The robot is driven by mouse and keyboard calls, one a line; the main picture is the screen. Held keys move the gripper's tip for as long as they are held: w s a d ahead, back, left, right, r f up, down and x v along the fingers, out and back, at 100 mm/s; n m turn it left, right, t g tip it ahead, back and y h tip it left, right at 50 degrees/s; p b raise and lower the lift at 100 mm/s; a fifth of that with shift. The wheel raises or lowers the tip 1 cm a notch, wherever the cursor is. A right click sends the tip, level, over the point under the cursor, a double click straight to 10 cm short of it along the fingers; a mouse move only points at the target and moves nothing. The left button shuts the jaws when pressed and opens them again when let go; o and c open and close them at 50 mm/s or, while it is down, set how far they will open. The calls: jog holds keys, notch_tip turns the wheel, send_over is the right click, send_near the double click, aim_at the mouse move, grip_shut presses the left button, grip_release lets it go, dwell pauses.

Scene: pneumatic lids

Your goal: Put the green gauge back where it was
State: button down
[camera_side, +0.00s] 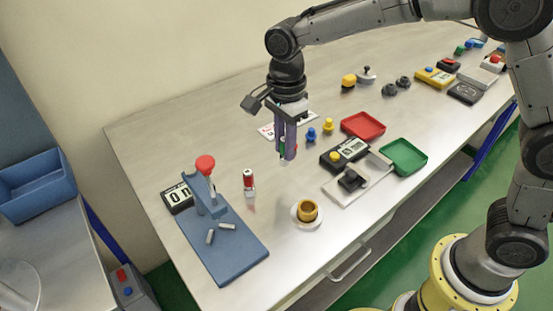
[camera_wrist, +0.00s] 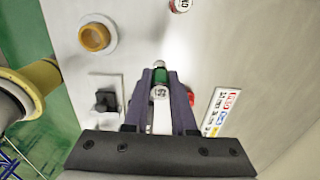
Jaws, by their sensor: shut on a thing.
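My gripper (camera_side: 287,152) is shut on the green gauge (camera_wrist: 161,77), a small green cylinder with a pale round face. In the wrist view the gauge sits between the two fingertips (camera_wrist: 161,88). In the side view the fingers hide most of it, and only a bit of green shows. My gripper points down and appears to be above the table, left of the blue peg; its exact height is hard to tell. A similar red gauge (camera_side: 249,180) stands upright on the table, nearer the blue press; it also shows at the top of the wrist view (camera_wrist: 180,5).
A blue press (camera_side: 232,256) with a red knob stands at left beside a display (camera_side: 178,198). A white saucer (camera_side: 295,221) holds a yellow ring (camera_side: 307,210). A red tray (camera_side: 363,125), green tray (camera_side: 404,157) and printed card (camera_side: 266,132) lie around. Bare table surrounds the red gauge.

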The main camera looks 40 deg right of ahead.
jog(key=shift+w+a+f, duration=0.25)
jog(key=shift+w+f, duration=0.4)
jog(key=shift+f, duration=0.2)
jog(key=shift+w+a+f, duration=0.1)
jog(key=shift+w+f, duration=0.05)
jog(key=shift+f, duration=0.8)
jog(key=shift+w+f, duration=0.1)
jog(key=shift+f, duration=0.8)
jog(key=shift+f, duration=0.1)
jog(key=c, duration=0.7)
grip_release()
jog(key=shift+f, duration=0.1)
jog(key=shift+c, duration=0.2)
